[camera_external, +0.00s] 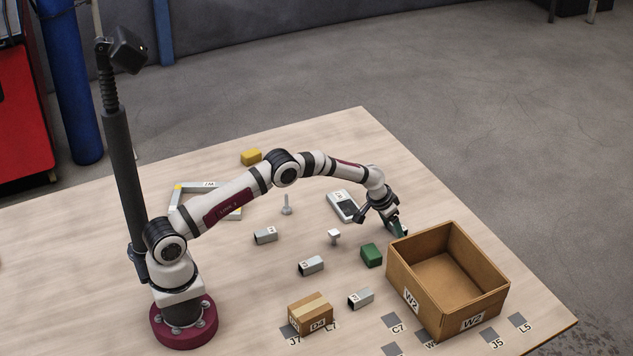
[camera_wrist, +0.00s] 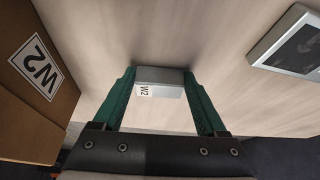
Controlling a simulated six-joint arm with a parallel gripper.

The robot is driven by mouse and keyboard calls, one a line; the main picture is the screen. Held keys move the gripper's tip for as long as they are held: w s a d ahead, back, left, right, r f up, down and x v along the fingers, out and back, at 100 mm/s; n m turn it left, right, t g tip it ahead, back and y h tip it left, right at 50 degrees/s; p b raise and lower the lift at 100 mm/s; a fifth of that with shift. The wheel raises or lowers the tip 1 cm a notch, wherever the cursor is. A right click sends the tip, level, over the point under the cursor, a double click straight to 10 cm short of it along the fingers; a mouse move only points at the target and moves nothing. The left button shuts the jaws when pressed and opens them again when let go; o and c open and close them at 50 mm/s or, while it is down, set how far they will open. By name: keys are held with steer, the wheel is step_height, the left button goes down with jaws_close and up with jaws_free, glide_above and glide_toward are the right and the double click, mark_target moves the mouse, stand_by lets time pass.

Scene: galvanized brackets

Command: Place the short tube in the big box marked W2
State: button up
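My gripper (camera_wrist: 160,84) has green fingers whose tips sit against both ends of a short grey metal tube (camera_wrist: 160,82) with a W2 label, with no clear gap at the tips. Whether the tube touches the table cannot be told. In the external view my gripper (camera_external: 397,226) points down just behind the left back corner of the big brown box (camera_external: 423,297), and I cannot make out the tube there. The box is open-topped, with W2 labels on two sides. Its labelled side (camera_wrist: 22,123) fills the left of the wrist view.
A grey device (camera_external: 343,205) lies left of my gripper, also in the wrist view (camera_wrist: 293,43). A green block (camera_external: 371,255), a bolt (camera_external: 334,236), several metal tubes (camera_external: 311,265) and a small closed carton (camera_external: 311,315) stand left of the big box.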

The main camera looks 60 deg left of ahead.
steer(key=c, duration=0.8)
step_height(320, 180, up, 11)
step_height(320, 180, up, 5)
glide_above(429, 280)
steer(key=s, duration=0.2)
steer(key=shift+m, duration=0.4)
steer(key=f, duration=1.5)
steer(key=shift+w+a, duration=0.1)
steer(key=shift+w, duration=0.15)
